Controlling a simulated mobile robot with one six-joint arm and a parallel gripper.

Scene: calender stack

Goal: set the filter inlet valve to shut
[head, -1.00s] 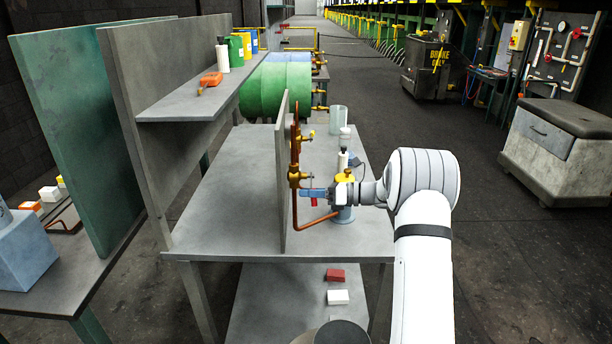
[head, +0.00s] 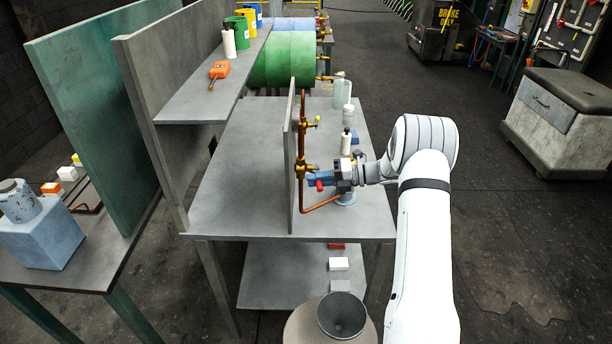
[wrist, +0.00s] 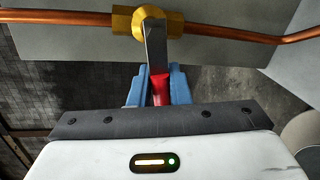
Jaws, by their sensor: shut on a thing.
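A copper pipe (head: 303,135) stands upright beside a grey panel on the bench and carries brass fittings. The lower brass valve (head: 300,171) is at my gripper (head: 313,179); I see no label on it. In the wrist view the brass valve body (wrist: 148,20) sits on the pipe, which crosses the picture. Its grey lever (wrist: 155,45) points across the pipe's line towards my gripper (wrist: 158,76). The lever's red grip (wrist: 159,90) is between my blue fingers, which are shut on it. The fingers hide part of the grip.
An upper brass fitting (head: 312,122) is on the same pipe. A white bottle (head: 346,141) and a clear container (head: 342,93) stand behind my gripper. The grey panel (head: 289,160) stands close to the left of the pipe. The bench left of it is clear.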

